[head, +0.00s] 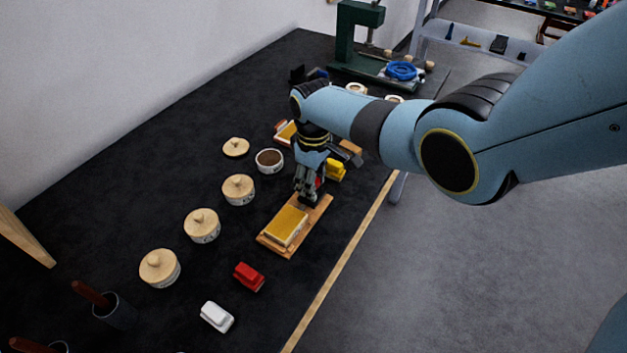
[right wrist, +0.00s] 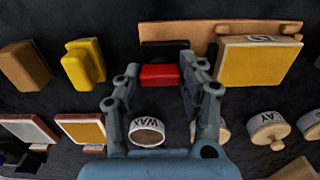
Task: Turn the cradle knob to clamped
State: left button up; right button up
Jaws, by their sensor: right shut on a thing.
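The wooden cradle (head: 268,241) lies on the dark bench near its right edge, with a gold-faced block (head: 286,225) on it; the block also shows in the right wrist view (right wrist: 258,62). A red knob (right wrist: 160,76) on a black base (right wrist: 165,50) sits at the cradle's far end. My right gripper (head: 308,196) is over that end, pointing down. In the right wrist view its two fingers (right wrist: 164,78) stand on either side of the knob, shut on it. Fingers partly hide the knob in the head view. I cannot read the knob's setting. My left gripper is not in view.
Several lidded round pots (head: 201,226) stand in a row left of the cradle, with an open WAX pot (head: 270,160). A yellow block (head: 336,170) is close behind the gripper. Red (head: 249,276) and white (head: 216,316) blocks lie in front. A green press (head: 354,50) stands behind.

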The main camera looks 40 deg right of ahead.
jog(key=shift+w, duration=0.1)
dwell(0.3)
jog(key=o, duration=1.2)
jog(key=shift+c, duration=0.2)
notch_tip(320, 180, up, 12)
